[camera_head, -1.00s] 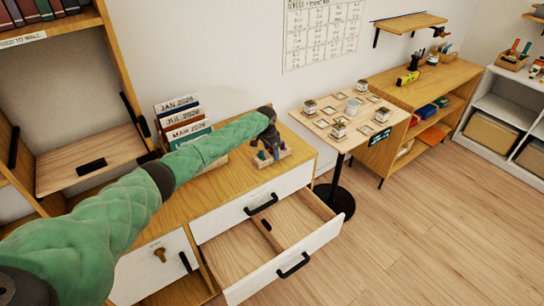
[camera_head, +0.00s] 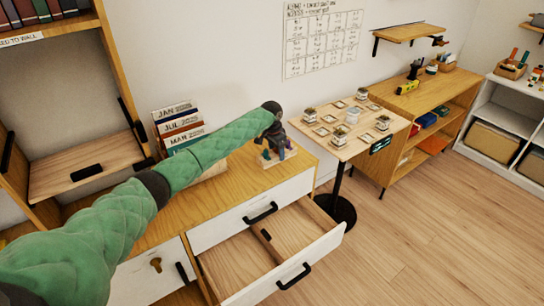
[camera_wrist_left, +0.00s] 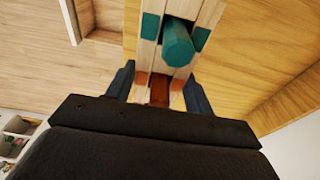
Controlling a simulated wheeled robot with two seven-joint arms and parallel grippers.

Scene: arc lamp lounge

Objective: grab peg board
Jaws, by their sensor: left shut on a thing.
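The peg board (camera_wrist_left: 148,50) is a pale wooden block with a teal peg, a red-brown peg and coloured patches, seen in the left wrist view. In the head view the peg board (camera_head: 268,162) is small and partly hidden by my gripper, at the right end of the wooden cabinet top. My left gripper (camera_head: 276,147) points down at it. In the left wrist view my left gripper (camera_wrist_left: 160,88) has a dark finger on each side of the board, shut on it. Whether the board touches the cabinet top is unclear. My right gripper is not in view.
A cabinet drawer (camera_head: 287,248) stands open below. Book-like cards (camera_head: 180,128) stand behind my arm. A small table (camera_head: 335,150) with little pots and square trays is to the right. A shelf unit (camera_head: 28,150) is at left. Floor at lower right is clear.

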